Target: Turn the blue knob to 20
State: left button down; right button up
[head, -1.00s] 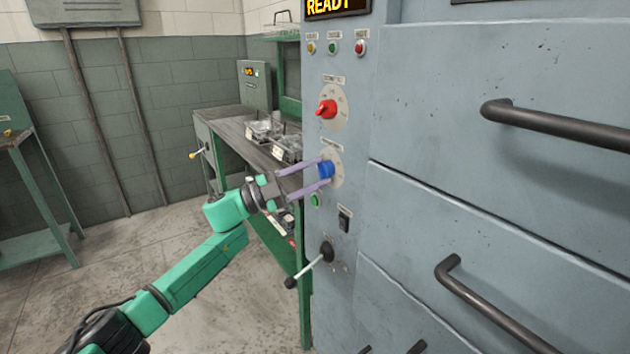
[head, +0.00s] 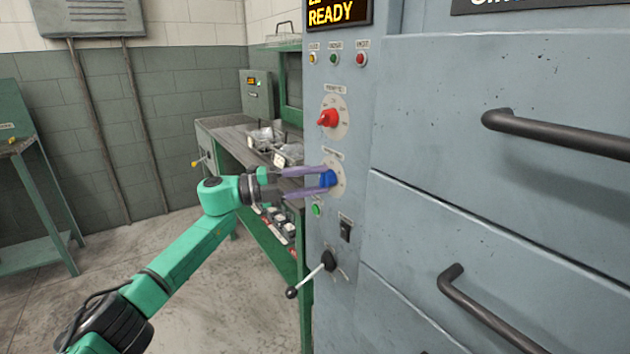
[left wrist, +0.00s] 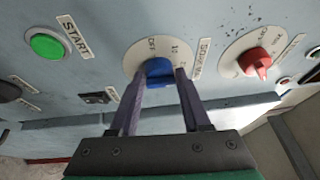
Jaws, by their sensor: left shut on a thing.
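The blue knob (head: 327,178) sits on a pale round dial on the front of the grey machine, below the red knob. My left gripper (head: 326,180) reaches in from the left with its two purple fingers shut on the blue knob, one above and one below it. In the left wrist view the blue knob (left wrist: 159,71) shows between the fingertips, and the dial (left wrist: 135,58) around it carries small marks. I can make out what looks like a 10, but the knob's exact setting is too small to tell. My right gripper is not in view.
A red knob (head: 327,118) is above, a green start button (head: 316,210) below left, a black switch (head: 345,230) and a lever (head: 310,274) lower down. Dark drawer handles (head: 560,132) stick out at right. A green workbench (head: 225,128) stands behind the arm.

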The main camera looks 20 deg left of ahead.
pick_arm(q)
jog(key=shift+d+f, duration=0.1)
jog(key=shift+f, duration=0.1)
jog(key=shift+c, duration=2.4)
grip_release()
jog(key=shift+o, duration=0.4)
jog(key=shift+r, duration=0.1)
jog(key=b+v, duration=0.2)
jog(key=v, duration=1.2)
jog(key=shift+a, duration=0.3)
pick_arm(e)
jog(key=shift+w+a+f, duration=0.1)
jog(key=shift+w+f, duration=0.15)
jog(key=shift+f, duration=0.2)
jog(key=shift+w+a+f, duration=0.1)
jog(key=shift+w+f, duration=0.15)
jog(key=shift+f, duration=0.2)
pick_arm(q)
jog(key=shift+s, duration=0.1)
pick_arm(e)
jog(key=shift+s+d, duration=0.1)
